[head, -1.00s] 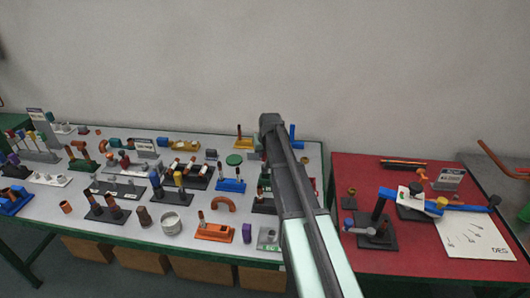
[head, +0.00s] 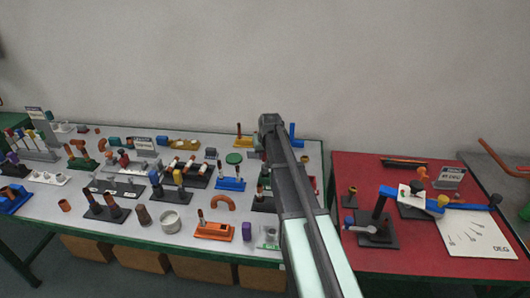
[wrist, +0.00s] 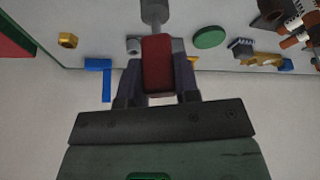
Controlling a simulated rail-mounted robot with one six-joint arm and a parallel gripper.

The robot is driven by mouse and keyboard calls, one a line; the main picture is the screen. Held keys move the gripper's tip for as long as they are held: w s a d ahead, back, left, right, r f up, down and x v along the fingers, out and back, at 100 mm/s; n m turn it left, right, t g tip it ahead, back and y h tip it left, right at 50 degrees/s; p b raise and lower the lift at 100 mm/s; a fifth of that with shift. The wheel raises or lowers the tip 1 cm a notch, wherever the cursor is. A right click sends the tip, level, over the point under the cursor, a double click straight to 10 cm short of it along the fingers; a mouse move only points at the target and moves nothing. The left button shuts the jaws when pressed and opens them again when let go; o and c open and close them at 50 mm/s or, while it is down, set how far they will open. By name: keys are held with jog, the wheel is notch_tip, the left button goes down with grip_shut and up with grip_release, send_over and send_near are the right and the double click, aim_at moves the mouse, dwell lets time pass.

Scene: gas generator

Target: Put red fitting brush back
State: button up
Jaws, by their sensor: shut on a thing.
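The red fitting brush shows in the wrist view as a red block-shaped handle (wrist: 158,65) with a grey shaft (wrist: 153,12) running out past the top edge of the picture. My gripper (wrist: 158,75) is shut on the red handle, one dark finger on each side. The far end of the brush is out of the picture. In the head view my dark arm covers the right end of the grey table, and I cannot make out the gripper or the brush there.
The grey table (head: 90,211) is crowded with small stands, fittings and a white pot (head: 170,221). A rack with coloured tops (head: 38,150) stands at its left end. The red table (head: 400,262) on the right holds a blue-armed device (head: 383,205) and a white sheet (head: 478,236).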

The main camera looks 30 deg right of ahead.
jog(key=shift+f+b, duration=2.15)
jog(key=shift+f, duration=0.05)
jog(key=shift+f, duration=0.15)
jog(key=o, duration=0.9)
jog(key=p+v, duration=0.9)
jog(key=v, duration=0.2)
jog(key=shift+p, duration=0.4)
jog(key=shift+a, duration=0.1)
